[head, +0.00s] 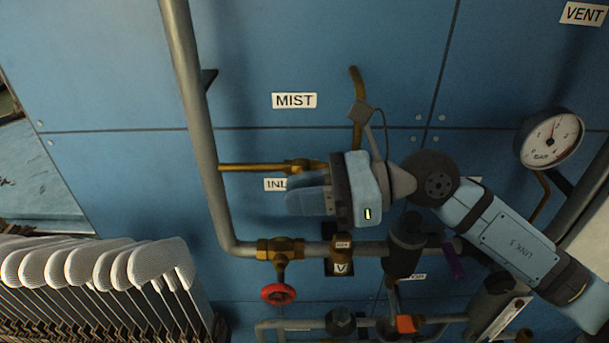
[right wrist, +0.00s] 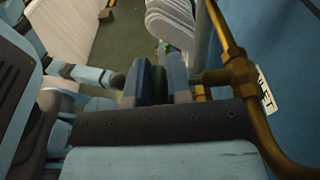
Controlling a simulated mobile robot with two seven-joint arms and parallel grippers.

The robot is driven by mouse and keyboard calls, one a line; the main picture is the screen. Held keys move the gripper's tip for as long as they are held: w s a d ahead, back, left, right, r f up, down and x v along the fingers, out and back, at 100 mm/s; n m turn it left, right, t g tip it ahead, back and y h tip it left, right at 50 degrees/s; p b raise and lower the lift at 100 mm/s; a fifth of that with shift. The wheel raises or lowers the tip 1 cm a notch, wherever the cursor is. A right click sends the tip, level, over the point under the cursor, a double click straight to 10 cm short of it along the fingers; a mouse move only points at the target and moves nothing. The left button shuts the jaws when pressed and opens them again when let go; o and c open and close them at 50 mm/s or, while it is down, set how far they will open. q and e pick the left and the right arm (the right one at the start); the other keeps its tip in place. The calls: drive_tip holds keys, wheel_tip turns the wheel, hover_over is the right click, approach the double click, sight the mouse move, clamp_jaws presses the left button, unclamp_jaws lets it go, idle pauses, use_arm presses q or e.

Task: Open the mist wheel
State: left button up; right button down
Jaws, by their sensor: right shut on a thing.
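The MIST label (head: 294,100) is on the blue panel above a brass pipe and valve (head: 300,166). My right gripper (head: 305,198) is over the panel just below this valve, covering most of what is under it. In the right wrist view the fingers are shut on a dark green thing (right wrist: 155,85), seemingly the valve's wheel. Only a thin strip of it shows between the fingers. A short stem and brass fitting (right wrist: 238,70) are just right of the fingers. My left gripper is in neither view.
A red wheel (head: 278,293) hangs on another brass valve below left. A thick grey pipe (head: 195,100) runs down left of my gripper. An orange handle (head: 407,323) and a pressure gauge (head: 549,138) are to the right. White sock forms (head: 100,265) stand lower left.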

drive_tip(key=shift+r+h+p, duration=0.25)
drive_tip(key=shift+h+p, duration=0.3)
drive_tip(key=shift+h, duration=0.05)
drive_tip(key=shift+f, duration=0.2)
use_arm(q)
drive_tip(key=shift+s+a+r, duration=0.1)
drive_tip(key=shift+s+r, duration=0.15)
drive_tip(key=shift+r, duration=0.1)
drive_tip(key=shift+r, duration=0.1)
use_arm(e)
drive_tip(key=c, duration=1.1)
unclamp_jaws()
drive_tip(key=shift+a, duration=0.1)
drive_tip(key=shift+o, duration=0.2)
drive_tip(key=shift+d, duration=0.5)
use_arm(q)
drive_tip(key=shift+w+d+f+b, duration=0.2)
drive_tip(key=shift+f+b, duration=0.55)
drive_tip(key=shift+b, duration=0.55)
use_arm(e)
drive_tip(key=v, duration=1.3)
drive_tip(key=shift+r, duration=0.2)
